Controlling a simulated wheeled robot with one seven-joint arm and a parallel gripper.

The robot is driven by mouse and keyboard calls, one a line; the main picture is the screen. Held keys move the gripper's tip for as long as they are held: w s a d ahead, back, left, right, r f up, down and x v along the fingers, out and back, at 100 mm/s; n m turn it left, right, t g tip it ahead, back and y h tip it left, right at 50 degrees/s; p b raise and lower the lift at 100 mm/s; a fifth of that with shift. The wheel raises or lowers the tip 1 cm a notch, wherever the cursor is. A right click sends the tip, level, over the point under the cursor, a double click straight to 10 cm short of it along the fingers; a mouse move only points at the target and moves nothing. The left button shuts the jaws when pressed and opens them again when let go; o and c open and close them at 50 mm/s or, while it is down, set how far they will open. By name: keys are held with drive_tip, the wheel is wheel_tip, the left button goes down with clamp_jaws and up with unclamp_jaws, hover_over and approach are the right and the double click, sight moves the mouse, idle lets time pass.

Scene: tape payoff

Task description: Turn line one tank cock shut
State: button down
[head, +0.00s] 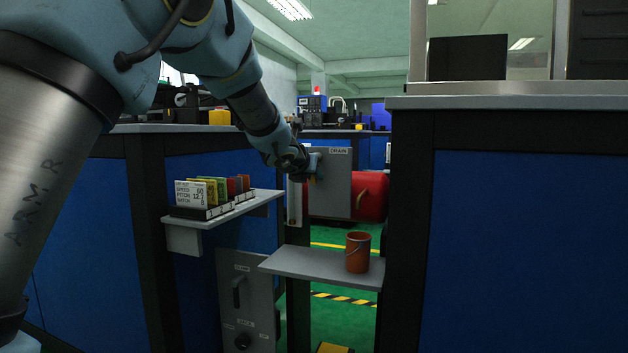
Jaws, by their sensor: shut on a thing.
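A red tank (372,197) shows at the right of a grey panel (333,188) labelled DRAIN in the head view. A tan lever (361,200) shows at the tank's left end. My gripper (313,174) reaches in from the upper left, in front of the panel's upper left part and apart from the tan lever. It is shut on a small part there, apparently the tank cock. The fingers and wrist hide most of this part, so its angle cannot be told.
A card rack (212,208) sits on a shelf at left. A grey box (247,300) with a handle and knob is lower down. Blue cabinets flank the gap.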

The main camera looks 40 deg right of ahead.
drive_tip(key=c, duration=0.8)
unclamp_jaws()
drive_tip(key=v, duration=1)
drive_tip(key=shift+s+a+r+b, duration=0.2)
drive_tip(key=shift+a+b, duration=0.1)
drive_tip(key=shift+b, duration=0.15)
drive_tip(key=shift+f, duration=0.1)
